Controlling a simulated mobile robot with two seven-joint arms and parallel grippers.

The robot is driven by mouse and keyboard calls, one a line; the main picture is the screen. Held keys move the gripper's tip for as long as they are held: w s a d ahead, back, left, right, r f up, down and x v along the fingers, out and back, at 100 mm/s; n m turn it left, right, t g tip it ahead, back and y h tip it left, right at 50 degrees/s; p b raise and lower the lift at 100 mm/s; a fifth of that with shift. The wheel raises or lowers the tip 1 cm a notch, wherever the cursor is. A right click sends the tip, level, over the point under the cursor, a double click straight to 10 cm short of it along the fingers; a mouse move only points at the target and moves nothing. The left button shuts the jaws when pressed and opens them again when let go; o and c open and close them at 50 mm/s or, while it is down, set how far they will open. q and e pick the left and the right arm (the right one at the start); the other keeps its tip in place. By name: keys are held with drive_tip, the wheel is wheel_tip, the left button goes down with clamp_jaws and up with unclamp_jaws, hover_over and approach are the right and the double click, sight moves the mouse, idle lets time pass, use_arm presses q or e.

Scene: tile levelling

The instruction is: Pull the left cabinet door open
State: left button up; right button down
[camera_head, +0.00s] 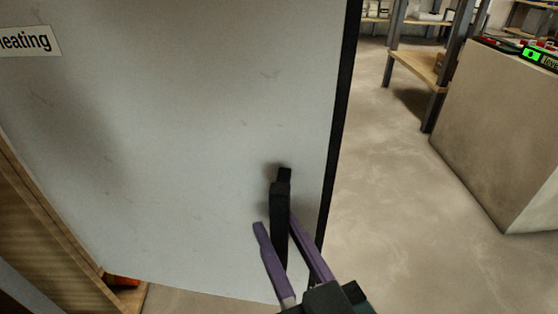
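The cabinet door (190,120) is a large light grey panel with a dark right edge and part of a label reading "eating" at upper left. It stands at an angle to the wooden cabinet (45,235), whose inside shows at lower left. A black upright handle (281,205) sits near the door's lower right. My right gripper (276,222) has its two purple fingers on either side of the handle. The fingers are apart, with a narrow gap on the left of the handle; the right finger is close against it. My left gripper is not in view.
Open concrete floor (400,210) lies right of the door. A grey block-like counter (495,130) and shelving (418,66) stand beyond at the right.

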drive_tip(key=c, duration=1)
unclamp_jaws()
drive_tip(key=shift+a, duration=0.1)
drive_tip(key=shift+o, duration=1.4)
drive_tip(key=shift+a, duration=0.2)
drive_tip(key=shift+s+d, duration=0.15)
drive_tip(key=shift+d, duration=0.05)
drive_tip(key=shift+s+d+p, duration=0.1)
drive_tip(key=shift+s+p, duration=0.2)
drive_tip(key=shift+s, duration=0.05)
drive_tip(key=p+v, duration=0.2)
drive_tip(key=v, duration=0.7)
